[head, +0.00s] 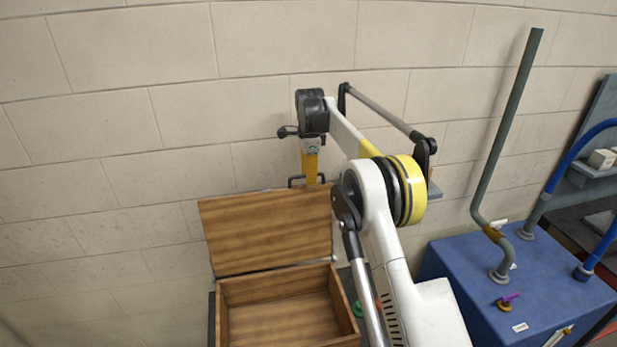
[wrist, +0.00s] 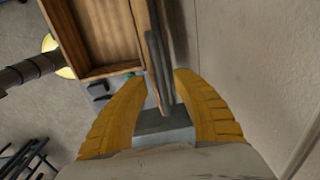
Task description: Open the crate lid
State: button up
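The wooden crate (head: 282,284) stands below my arm, and its inside looks empty. Its lid (head: 268,232) is raised, tilted up at the back towards the wall, so the crate is open on top. A dark handle (head: 296,181) sits at the lid's upper edge. My gripper (head: 310,176) points down at that handle. In the wrist view its two yellow fingers (wrist: 160,76) are apart, one on each side of the dark handle bar (wrist: 158,70) and lid edge. A gap shows between the right finger and the bar. The crate's inside (wrist: 100,35) shows at upper left.
A block wall (head: 180,130) stands close behind the lid. A blue cabinet (head: 530,290) with a bent grey pipe (head: 500,150) stands to the right. Small items, including a green one (head: 357,309), lie near the crate's right side, partly hidden by my arm.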

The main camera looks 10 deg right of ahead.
jog(key=r, duration=0.7)
jog(key=shift+s+r, duration=0.2)
jog(key=shift+r, duration=0.05)
